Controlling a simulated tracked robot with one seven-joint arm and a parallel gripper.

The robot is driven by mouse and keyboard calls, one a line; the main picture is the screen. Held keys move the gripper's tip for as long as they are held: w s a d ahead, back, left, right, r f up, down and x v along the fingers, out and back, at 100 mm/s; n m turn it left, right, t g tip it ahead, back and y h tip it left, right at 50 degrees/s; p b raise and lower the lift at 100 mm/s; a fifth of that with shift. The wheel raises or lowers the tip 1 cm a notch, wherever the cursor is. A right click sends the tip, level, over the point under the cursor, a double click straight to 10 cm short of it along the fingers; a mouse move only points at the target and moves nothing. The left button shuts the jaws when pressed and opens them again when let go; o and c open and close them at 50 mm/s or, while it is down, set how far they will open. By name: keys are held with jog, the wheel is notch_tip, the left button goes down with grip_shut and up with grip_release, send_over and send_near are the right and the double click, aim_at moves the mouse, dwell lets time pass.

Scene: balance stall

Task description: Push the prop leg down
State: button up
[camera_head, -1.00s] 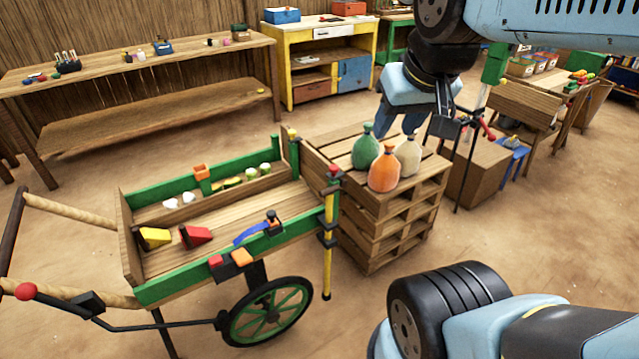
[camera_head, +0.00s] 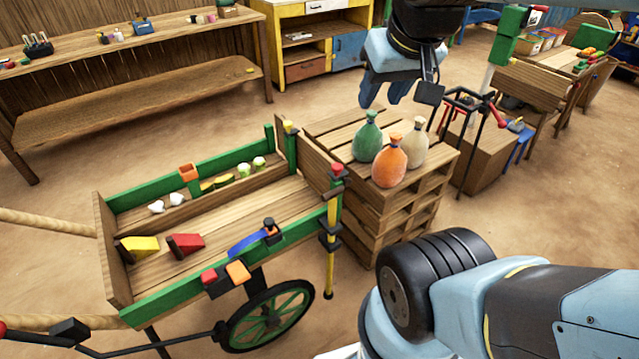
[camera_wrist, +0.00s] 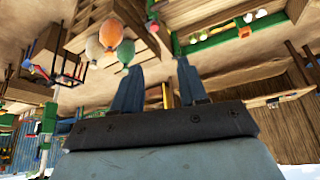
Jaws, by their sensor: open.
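The prop leg (camera_head: 331,245) is a yellow upright rod with a red top, held in dark brackets at the right front corner of the green-edged wooden cart (camera_head: 160,298). Its dark foot hangs low near the ground, right of the spoked wheel (camera_head: 268,318). My gripper (camera_head: 383,97) is beyond the sacks, high up, with its two blue fingers pointing down. It is apart from the leg and holds nothing. In the wrist view its fingers (camera_wrist: 158,82) are spread and empty, and the scene appears upside down.
A pallet stack (camera_head: 400,205) beside the cart carries green (camera_head: 368,137), orange (camera_head: 389,160) and cream sacks (camera_head: 415,143). A black stand (camera_head: 474,130) is right of it. A long wooden bench (camera_head: 130,110) stands behind. Open dirt floor lies between.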

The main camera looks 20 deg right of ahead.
jog(key=shift+o, duration=0.5)
jog(key=shift+w, duration=0.15)
jog(key=m+g, duration=0.6)
jog(key=m, duration=0.4)
send_over(326, 197)
notch_tip(326, 197, down, 17)
jog(key=f+m, duration=0.1)
jog(key=f, duration=0.7)
jog(key=f+m+g, duration=0.1)
jog(key=f+m, duration=0.1)
jog(key=f, duration=0.6)
jog(key=f+m, duration=0.1)
jog(key=f, duration=0.7)
jog(key=shift+w+d+f+g+h, duration=0.15)
jog(key=shift+w+g+h, duration=0.15)
jog(key=shift+w, duration=0.1)
grip_shut()
